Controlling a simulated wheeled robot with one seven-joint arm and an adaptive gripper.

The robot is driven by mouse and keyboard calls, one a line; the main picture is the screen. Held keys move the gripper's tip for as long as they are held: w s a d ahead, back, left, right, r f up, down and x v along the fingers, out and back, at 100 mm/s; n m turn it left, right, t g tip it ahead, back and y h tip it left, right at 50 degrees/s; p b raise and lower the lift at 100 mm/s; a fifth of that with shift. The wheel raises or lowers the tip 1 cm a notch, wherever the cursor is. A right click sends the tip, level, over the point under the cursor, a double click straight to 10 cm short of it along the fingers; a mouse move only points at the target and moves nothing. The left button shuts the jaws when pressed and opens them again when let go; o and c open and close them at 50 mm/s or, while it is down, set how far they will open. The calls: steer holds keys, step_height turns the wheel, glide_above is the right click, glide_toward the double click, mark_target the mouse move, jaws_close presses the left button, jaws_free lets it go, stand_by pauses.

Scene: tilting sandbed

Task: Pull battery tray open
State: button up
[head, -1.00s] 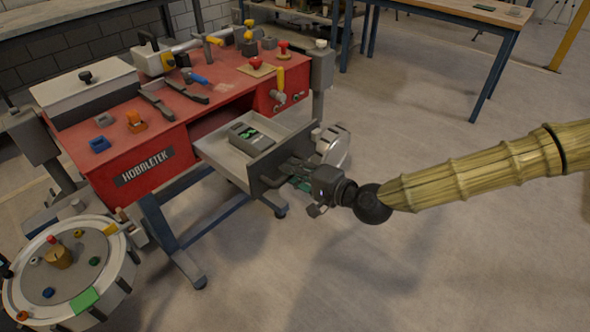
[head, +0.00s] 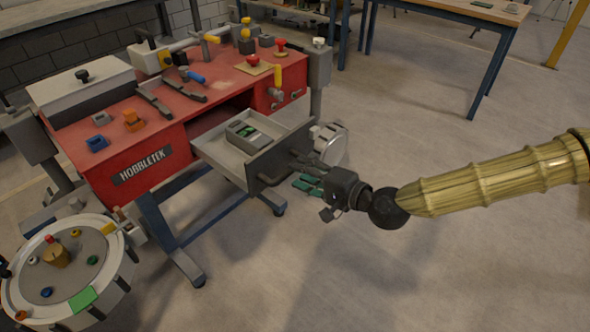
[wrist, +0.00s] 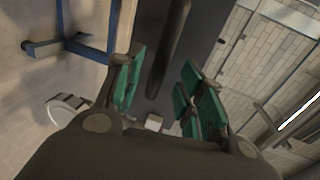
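The battery tray (head: 222,155) is a grey drawer standing out of the red HOBBLETEK bench. My gripper (head: 308,176) is just in front of the panel, to the right of the handle in the head view. In the wrist view its green-padded fingers (wrist: 158,92) are spread apart, with the handle beyond and between them and clear space around it.
A round white-rimmed drum (head: 330,145) is close behind my gripper. The red bench top (head: 190,105) holds tools and several small parts. A round turntable (head: 70,265) stands at the lower left. The floor (head: 420,270) in front and to the right is clear.

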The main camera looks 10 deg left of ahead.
steer(key=v, duration=0.8)
steer(key=shift+f, duration=0.1)
stand_by(0.4)
steer(key=s+f+n+g+h, duration=0.15)
steer(key=s+f, duration=0.25)
steer(key=f, duration=0.5)
steer(key=s+f+m+g+h, duration=0.1)
steer(key=s+f+g+h, duration=0.1)
steer(key=s+f, duration=0.5)
steer(key=s+d+f+n+g+h, duration=0.15)
steer(key=s+d+f, duration=0.25)
steer(key=f, duration=0.4)
steer(key=s+d+f+n+g+h, duration=0.1)
steer(key=s+d+f+h, duration=0.2)
steer(key=s+d+f, duration=0.35)
steer(key=s+d+f+n+g+h, duration=0.1)
steer(key=s+d+f+h, duration=0.25)
steer(key=d, duration=0.35)
steer(key=s+d+f+n+g+h, duration=0.1)
steer(key=s+d+f+n+h, duration=0.1)
steer(key=s+d+f, duration=0.3)
step_height(320, 180, up, 15)
steer(key=w+d+p, duration=0.1)
steer(key=w+p, duration=0.1)
steer(key=p, duration=1.2)
steer(key=shift+r, duration=0.15)
